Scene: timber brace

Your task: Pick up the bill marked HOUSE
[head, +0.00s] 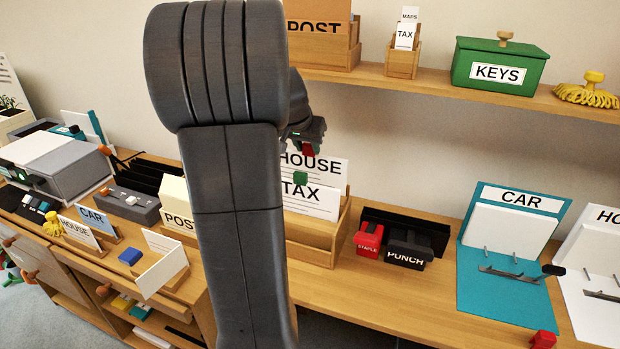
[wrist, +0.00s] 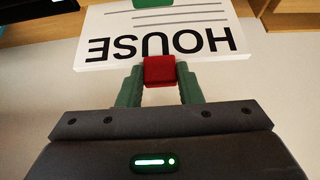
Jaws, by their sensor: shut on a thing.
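The bill marked HOUSE (head: 322,164) is a white card with black print, in the wooden holder area behind the white card marked TAX (head: 318,204). In the wrist view the HOUSE bill (wrist: 205,40) shows upside down, with a red tab (wrist: 159,71) at its edge. My gripper (wrist: 159,75) has its green fingers shut on that red tab. In the head view my gripper (head: 308,146) is at the bill's top edge, partly behind my arm. The bill's lower part is hidden by the TAX card, so I cannot tell whether it touches the holder.
The wooden holder (head: 317,254) stands on the desk. Right of it are a red stapler (head: 368,240) and a black punch (head: 408,250). A shelf (head: 430,82) above carries a green KEYS box (head: 498,66). A CAR board (head: 512,250) stands farther right.

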